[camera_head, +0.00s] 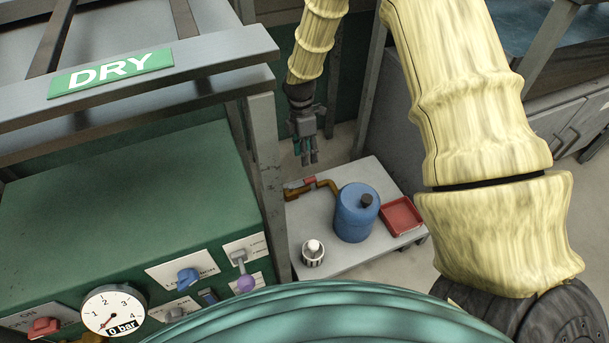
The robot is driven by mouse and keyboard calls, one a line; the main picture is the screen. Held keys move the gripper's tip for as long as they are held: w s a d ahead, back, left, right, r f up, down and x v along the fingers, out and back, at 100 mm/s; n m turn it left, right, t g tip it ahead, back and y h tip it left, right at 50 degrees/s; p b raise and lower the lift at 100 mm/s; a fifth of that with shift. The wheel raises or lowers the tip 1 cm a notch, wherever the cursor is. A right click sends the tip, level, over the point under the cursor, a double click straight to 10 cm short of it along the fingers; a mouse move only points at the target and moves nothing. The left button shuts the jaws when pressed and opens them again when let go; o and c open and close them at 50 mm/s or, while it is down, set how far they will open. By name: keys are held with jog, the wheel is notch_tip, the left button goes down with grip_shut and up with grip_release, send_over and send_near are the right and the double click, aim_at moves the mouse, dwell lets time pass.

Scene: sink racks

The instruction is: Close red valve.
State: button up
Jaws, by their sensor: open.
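A small red valve handle (310,181) sits on a brass pipe (328,186) beside a blue tank (356,212). The pipe runs to the tank's left side. My gripper (307,161) points down and is open, with nothing seen between its fingers. In the picture it is just above the red handle; I cannot tell how far apart they are in depth. The handle is small, so its exact turn is hard to read. A second red part, a knob (43,327), is on the green panel at the lower left.
The tank stands on a grey low table (325,262) with a red tray (401,216) and a white-topped striped item (313,252). A metal post (268,180) stands left of the pipe. The green cabinet (110,210) carries a 0 bar gauge (114,309) under a DRY rack (112,72).

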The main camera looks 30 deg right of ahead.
aim_at(303, 183)
jog(key=f+b, duration=0.1)
jog(key=f, duration=0.2)
jog(key=s+f+b, duration=0.1)
jog(key=f+b, duration=0.1)
jog(key=f, duration=0.1)
jog(key=f+b, duration=0.1)
jog(key=f, duration=0.3)
jog(key=shift+s+a+f+b, duration=0.1)
jog(key=shift+s+a+b, duration=0.2)
jog(key=shift+s, duration=0.1)
grip_shut()
